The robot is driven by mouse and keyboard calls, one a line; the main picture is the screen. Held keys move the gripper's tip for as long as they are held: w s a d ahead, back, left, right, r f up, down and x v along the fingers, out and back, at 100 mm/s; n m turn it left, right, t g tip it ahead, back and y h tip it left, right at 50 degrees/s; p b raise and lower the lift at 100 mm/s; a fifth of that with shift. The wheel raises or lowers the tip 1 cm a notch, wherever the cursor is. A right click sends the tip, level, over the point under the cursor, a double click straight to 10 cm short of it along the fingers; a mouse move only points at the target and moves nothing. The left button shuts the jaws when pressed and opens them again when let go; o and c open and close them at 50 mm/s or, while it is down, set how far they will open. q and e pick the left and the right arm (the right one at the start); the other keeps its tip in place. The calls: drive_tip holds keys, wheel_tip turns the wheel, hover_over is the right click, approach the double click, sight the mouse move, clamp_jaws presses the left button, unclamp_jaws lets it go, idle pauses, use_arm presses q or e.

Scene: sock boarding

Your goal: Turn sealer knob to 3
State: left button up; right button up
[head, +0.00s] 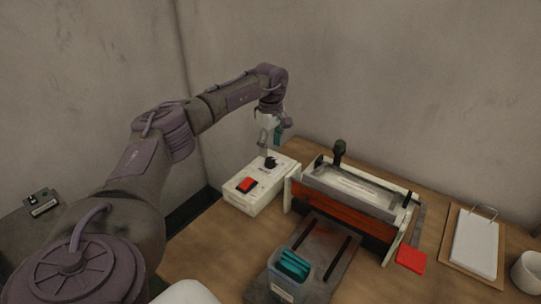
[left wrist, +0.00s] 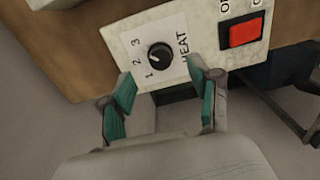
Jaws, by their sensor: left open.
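The black sealer knob (head: 270,162) sits on top of a white control box (head: 238,203). In the left wrist view the knob (left wrist: 160,57) shows close up, with 1, 2 and 3 printed around its left side and HEAT beside it. A pale mark on the knob seems to face left, near 2, but its exact setting is hard to read. My left gripper (left wrist: 166,92) is open, its two teal-padded fingers apart and empty just short of the knob. In the head view the gripper (head: 268,142) is directly above the knob. My right gripper is out of view.
A red rocker switch (head: 247,185) is on the same box. The sealer press (head: 345,203) stands close to its right. A bin (head: 278,291) with teal items is in front. A red pad (head: 410,259), a clipboard (head: 475,243) and a white cup (head: 528,272) are farther right.

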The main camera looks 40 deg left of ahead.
sight(270, 159)
use_arm(q)
wheel_tip(270, 159, up, 7)
drive_tip(key=shift+r, duration=0.15)
idle(0.6)
